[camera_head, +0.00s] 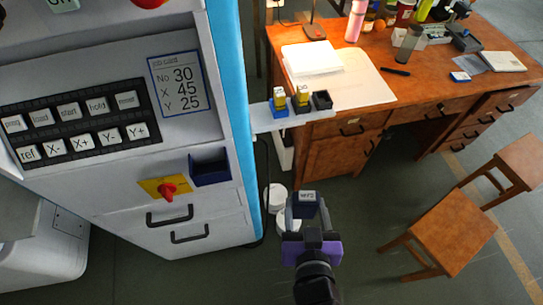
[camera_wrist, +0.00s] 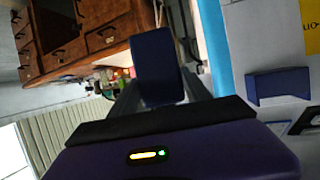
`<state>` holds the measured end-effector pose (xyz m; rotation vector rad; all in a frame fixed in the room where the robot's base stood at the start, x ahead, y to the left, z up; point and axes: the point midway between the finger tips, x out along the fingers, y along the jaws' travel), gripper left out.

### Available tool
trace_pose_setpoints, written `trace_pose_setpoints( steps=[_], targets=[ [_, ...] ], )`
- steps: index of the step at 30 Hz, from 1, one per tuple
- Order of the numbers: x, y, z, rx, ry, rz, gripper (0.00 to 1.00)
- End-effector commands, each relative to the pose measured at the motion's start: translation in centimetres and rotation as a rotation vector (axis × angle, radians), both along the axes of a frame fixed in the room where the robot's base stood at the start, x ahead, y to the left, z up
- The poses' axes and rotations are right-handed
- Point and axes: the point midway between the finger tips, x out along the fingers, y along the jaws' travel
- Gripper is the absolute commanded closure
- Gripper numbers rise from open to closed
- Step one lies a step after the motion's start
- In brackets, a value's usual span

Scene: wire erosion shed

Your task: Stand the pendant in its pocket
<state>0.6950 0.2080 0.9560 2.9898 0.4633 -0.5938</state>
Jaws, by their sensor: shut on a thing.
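The pendant (camera_head: 307,203) is a dark blue-grey block with a pale label on its top end. My gripper (camera_head: 305,212) is shut on it and holds it in the air, in front of and to the right of the machine. In the wrist view the pendant (camera_wrist: 160,65) shows as a dark blue block between the fingers. The pocket (camera_head: 210,168) is a dark blue open holder on the machine front, left of and apart from the pendant. It also shows in the wrist view (camera_wrist: 280,85) at the right. The inside of the pocket is mostly dark.
A red switch on a yellow plate (camera_head: 165,188) sits left of the pocket, with drawer handles (camera_head: 170,216) below. A small shelf (camera_head: 265,118) with several small bins juts out beside the desk (camera_head: 350,125). White tubs (camera_head: 276,196) stand behind my gripper. Stools (camera_head: 440,235) stand right.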

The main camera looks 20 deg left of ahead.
Motion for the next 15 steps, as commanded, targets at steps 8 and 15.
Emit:
trace_pose_setpoints(
  steps=[8,15],
  targets=[
    [-9.1,9.1,10.9,0.007,-0.004,0.16,0.97],
    [-15.5,11.3,16.5,0.004,-0.002,0.231,0.97]
  ],
)
